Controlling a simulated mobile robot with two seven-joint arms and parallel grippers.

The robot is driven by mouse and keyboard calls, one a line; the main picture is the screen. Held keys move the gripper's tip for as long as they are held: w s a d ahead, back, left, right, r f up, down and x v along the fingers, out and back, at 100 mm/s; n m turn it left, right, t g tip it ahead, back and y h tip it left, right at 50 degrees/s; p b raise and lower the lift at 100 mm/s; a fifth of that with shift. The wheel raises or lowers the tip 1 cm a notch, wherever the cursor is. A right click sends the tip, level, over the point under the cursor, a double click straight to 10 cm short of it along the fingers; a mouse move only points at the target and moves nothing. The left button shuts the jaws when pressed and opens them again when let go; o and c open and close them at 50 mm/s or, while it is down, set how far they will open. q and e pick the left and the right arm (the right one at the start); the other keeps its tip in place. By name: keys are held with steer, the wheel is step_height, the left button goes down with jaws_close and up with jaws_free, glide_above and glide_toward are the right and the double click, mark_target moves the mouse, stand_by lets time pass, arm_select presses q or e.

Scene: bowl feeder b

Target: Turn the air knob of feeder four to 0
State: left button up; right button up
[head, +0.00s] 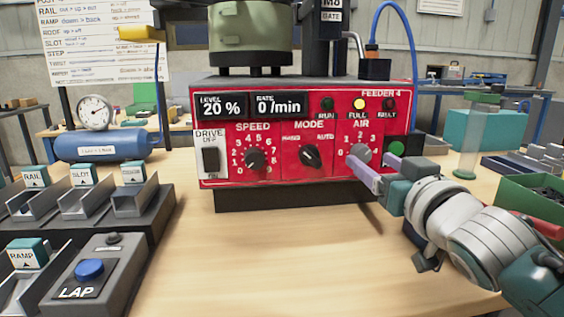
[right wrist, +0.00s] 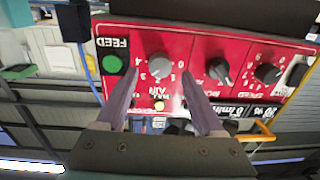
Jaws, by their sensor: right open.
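The red control panel of feeder 4 (head: 225,130) faces me in the head view. Its grey air knob (head: 360,153) sits at the right of the row of knobs, with a printed scale around it; I cannot tell its pointer's setting. My right gripper (head: 364,170) reaches in from the right, its purple fingers close to the air knob. The right wrist view shows the panel upside down. There the air knob (right wrist: 158,66) lies between the open fingertips (right wrist: 159,78), with red space on both sides; I cannot tell the remaining depth. My left gripper is not in view.
The mode knob (head: 310,156), speed knob (head: 254,159) and drive switch (head: 211,160) are left of the air knob. The green feed button (head: 396,148) is close on its right. The displays read 20 % and 0/min; the yellow FULL lamp (head: 359,104) is lit.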

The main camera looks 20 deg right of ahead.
mark_target(361, 154)
steer(key=shift+w+d, duration=0.2)
steer(key=shift+w, duration=1)
jaws_close()
